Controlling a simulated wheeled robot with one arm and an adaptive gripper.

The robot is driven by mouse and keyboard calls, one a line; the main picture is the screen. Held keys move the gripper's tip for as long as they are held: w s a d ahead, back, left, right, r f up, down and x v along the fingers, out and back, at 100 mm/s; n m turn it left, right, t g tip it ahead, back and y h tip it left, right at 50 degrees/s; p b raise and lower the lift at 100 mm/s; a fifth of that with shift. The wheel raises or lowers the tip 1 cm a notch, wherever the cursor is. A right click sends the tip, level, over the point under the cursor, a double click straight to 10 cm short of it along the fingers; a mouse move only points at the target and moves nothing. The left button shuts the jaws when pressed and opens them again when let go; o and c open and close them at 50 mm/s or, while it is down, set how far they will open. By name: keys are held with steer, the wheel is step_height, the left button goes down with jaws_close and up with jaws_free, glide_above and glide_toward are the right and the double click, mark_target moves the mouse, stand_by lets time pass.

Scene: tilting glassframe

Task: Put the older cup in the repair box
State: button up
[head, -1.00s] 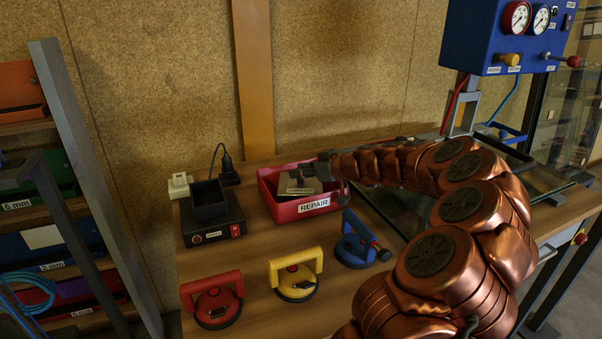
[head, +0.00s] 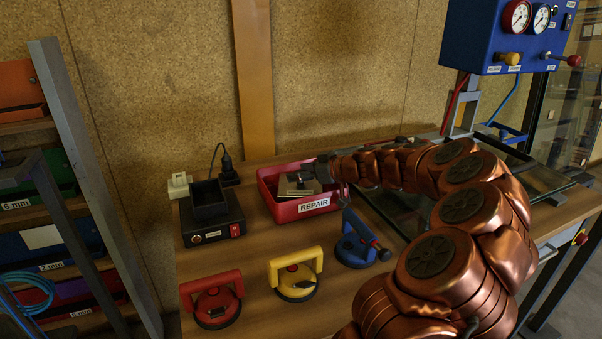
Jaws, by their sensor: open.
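The red repair box (head: 315,206), labelled REPAIR, stands at the back of the wooden table in the head view. A tan block-like thing (head: 287,187) is in it. My gripper (head: 302,180) is open at the box, over the tan thing, and partly hides it; contact cannot be told. Three suction cups with handles stand in front of the box: a red cup (head: 212,300), a yellow cup (head: 295,275) and a blue cup (head: 358,243). All are apart from my gripper. No mark of age is readable on them.
A black device (head: 212,220) with an open-topped holder stands left of the box. A glass pane (head: 400,210) lies at the right, partly behind my arm. A blue gauge panel (head: 500,40) is at upper right. A shelf with bins (head: 45,240) stands at left.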

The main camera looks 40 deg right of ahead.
steer(key=shift+r, duration=0.1)
steer(key=shift+s+r+p, duration=0.1)
steer(key=shift+r+p, duration=0.05)
steer(key=shift+p, duration=0.15)
steer(key=v, duration=1.1)
steer(key=shift+s+b, duration=0.3)
steer(key=shift+s, duration=0.1)
steer(key=shift+d, duration=0.1)
